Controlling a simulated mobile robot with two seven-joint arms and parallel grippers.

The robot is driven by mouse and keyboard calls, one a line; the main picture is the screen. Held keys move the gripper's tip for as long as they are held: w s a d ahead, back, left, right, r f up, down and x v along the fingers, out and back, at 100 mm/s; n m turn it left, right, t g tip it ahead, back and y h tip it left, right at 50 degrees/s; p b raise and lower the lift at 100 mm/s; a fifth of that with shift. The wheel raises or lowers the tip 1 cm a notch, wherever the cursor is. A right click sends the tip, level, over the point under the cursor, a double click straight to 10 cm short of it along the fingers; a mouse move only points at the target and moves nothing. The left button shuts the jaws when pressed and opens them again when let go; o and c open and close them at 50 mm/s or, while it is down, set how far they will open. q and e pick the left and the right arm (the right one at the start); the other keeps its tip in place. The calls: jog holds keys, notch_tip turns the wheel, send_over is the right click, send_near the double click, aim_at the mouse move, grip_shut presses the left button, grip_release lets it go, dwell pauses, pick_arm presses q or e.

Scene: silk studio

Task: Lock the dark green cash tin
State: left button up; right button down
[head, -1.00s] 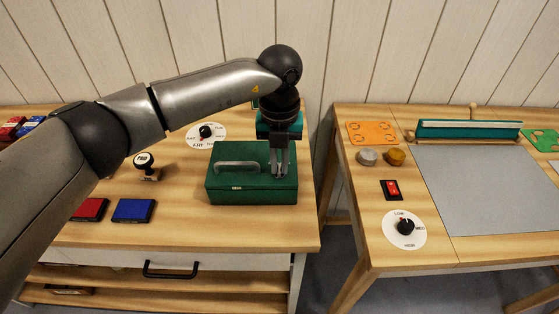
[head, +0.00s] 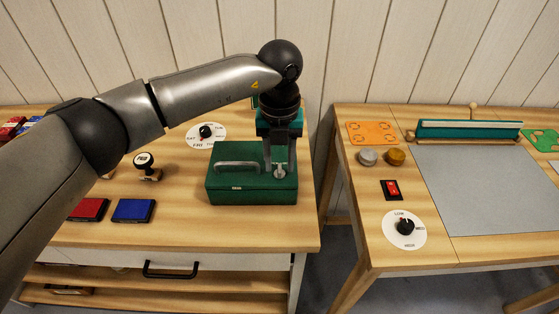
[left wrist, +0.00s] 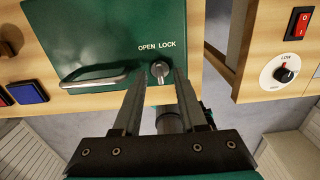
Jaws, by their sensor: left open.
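The dark green cash tin (head: 225,185) stands shut on the left table, with a grey handle (head: 237,165) on its lid. A small round silver lock knob (left wrist: 160,70) sits on the lid beside the handle, below the words OPEN and LOCK. I cannot tell for sure which word it points to. It also shows in the head view (head: 279,173). My left gripper (head: 279,168) is open over the tin, pointing down. In the left wrist view, its fingertips (left wrist: 159,77) stand apart on either side of the knob, and contact cannot be made out. My right gripper is not in view.
A day dial (head: 206,132), a stamp (head: 147,168), a red pad (head: 89,209) and a blue pad (head: 133,210) lie left of the tin. A gap separates this table from the right table, which holds a red switch (head: 391,189) and a dial (head: 405,228).

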aim_at(279, 168)
pick_arm(q)
notch_tip(279, 168, up, 14)
jog(key=shift+r, duration=0.25)
